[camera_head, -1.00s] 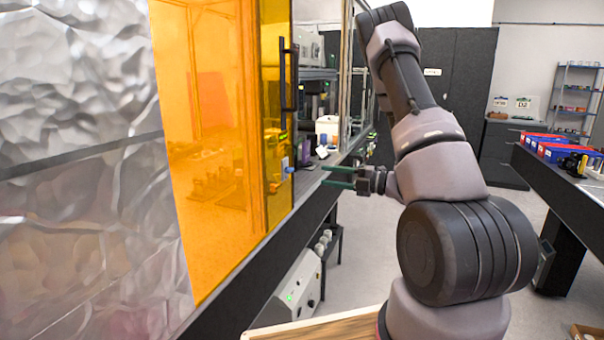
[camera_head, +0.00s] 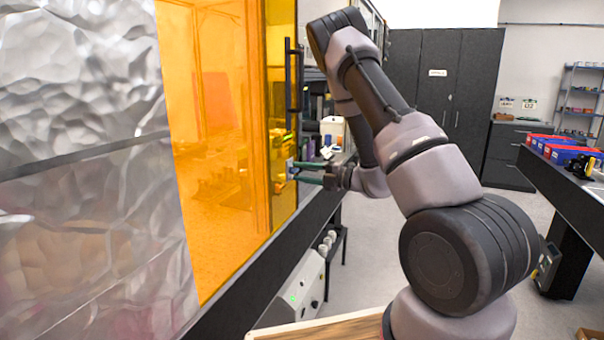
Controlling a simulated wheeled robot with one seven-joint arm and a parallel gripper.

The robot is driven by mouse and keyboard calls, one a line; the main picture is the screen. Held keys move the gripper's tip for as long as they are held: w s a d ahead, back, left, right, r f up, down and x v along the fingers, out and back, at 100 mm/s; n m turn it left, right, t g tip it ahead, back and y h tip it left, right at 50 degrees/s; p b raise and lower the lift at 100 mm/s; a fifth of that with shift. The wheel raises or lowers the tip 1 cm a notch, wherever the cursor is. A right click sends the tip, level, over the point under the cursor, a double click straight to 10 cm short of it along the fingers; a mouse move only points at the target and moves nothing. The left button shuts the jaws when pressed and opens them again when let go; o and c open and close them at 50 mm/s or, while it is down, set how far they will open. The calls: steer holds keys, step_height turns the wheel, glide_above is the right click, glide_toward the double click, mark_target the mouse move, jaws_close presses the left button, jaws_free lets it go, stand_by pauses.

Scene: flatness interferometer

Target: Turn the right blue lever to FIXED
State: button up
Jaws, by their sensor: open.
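A small blue lever (camera_head: 290,167) sits on a pale plate at the right edge of the orange enclosure panel, below the black door handle. It is small and partly covered by my gripper, so I cannot read any label or its exact setting. My gripper (camera_head: 292,171) has two green fingers pointing left, one above the other and apart. Their tips are at the lever, seemingly on either side of it. I cannot tell whether they touch it.
The orange panel (camera_head: 215,150) and black vertical handle (camera_head: 293,75) stand beside the gripper. A bench with blue and red bins (camera_head: 560,151) is at the right, with open floor between.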

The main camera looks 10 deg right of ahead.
jaws_close()
